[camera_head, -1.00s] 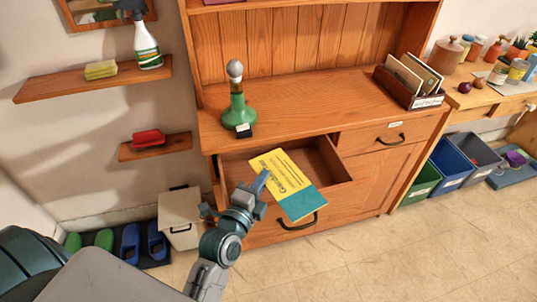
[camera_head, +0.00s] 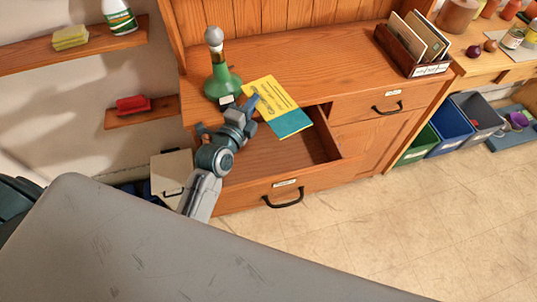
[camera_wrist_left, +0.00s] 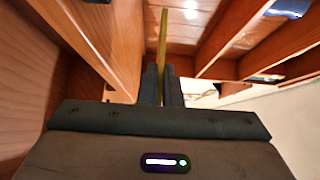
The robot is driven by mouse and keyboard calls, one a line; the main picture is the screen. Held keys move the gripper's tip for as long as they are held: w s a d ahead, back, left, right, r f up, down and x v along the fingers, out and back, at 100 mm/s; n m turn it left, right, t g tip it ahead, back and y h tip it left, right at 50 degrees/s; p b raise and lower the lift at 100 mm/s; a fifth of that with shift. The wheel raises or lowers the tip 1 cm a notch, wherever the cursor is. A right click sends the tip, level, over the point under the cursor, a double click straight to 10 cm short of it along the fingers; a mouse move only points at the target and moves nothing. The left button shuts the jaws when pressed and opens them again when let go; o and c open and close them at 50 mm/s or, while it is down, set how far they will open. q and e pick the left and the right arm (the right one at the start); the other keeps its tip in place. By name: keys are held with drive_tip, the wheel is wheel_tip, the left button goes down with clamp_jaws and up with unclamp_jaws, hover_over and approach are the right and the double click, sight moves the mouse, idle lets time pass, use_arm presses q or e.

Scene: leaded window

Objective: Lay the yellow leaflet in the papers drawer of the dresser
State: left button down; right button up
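The yellow leaflet (camera_head: 273,99), with a teal band at its lower end, is held by my left gripper (camera_head: 249,106). In the left wrist view the leaflet (camera_wrist_left: 163,40) stands edge-on between the two close fingers (camera_wrist_left: 162,86). In the head view it overlaps the dresser's (camera_head: 318,62) worktop edge and the back of an open drawer (camera_head: 325,180). Its height above them is hard to judge. The drawer is pulled out and its visible inside is empty. Its front label is too small to read. My right gripper is not in view.
A green bottle-shaped object (camera_head: 221,82) stands on the worktop close to the leaflet and left gripper. A shut drawer (camera_head: 365,103) is at right. A letter rack (camera_head: 402,50) stands at the worktop's right end. Coloured bins (camera_head: 450,125) stand right of the dresser.

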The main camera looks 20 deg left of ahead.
use_arm(q)
drive_tip(key=shift+f+b, duration=0.3)
drive_tip(key=shift+f, duration=0.65)
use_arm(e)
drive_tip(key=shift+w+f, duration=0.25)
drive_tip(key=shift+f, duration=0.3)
use_arm(q)
drive_tip(key=c, duration=1.5)
unclamp_jaws()
drive_tip(key=shift+c, duration=0.2)
